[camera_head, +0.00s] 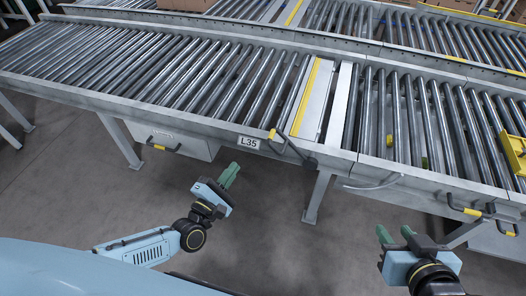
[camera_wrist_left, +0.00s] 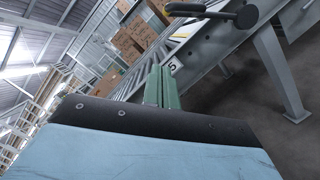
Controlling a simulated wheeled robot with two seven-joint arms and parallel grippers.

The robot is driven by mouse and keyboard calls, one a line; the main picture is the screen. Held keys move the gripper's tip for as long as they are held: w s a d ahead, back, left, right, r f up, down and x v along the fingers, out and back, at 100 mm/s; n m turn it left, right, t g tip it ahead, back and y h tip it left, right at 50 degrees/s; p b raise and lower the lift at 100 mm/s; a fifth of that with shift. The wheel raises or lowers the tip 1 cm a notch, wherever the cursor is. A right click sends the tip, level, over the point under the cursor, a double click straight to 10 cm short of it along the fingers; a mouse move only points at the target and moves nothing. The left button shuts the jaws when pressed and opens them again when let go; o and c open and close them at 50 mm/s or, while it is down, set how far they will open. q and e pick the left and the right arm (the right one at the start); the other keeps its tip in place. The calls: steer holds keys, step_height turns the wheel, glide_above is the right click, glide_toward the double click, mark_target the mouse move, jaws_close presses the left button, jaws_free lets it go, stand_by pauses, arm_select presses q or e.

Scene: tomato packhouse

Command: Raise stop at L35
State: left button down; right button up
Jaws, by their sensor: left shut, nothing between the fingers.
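The L35 label (camera_head: 249,142) is on the conveyor's near side rail. Right of it, a dark lever (camera_head: 291,147) with a yellow grip slants down to a round pivot. Above the lever, a pale plate with a yellow stripe (camera_head: 314,98) lies across the conveyor between rollers; I cannot tell its height. My left gripper (camera_head: 229,176) is shut and empty, below and left of the lever, apart from it. In the left wrist view its green fingers (camera_wrist_left: 161,88) are together, below the lever (camera_wrist_left: 215,13); the label is partly hidden. My right gripper (camera_head: 395,234) is open and empty at lower right.
A conveyor leg (camera_head: 317,197) stands right of my left gripper. Cardboard boxes (camera_wrist_left: 135,40) are behind.

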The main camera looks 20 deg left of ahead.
arm_select(q)
steer(key=shift+r, duration=0.1)
arm_select(e)
steer(key=shift+r, duration=0.2)
arm_select(q)
steer(key=shift+w, duration=0.1)
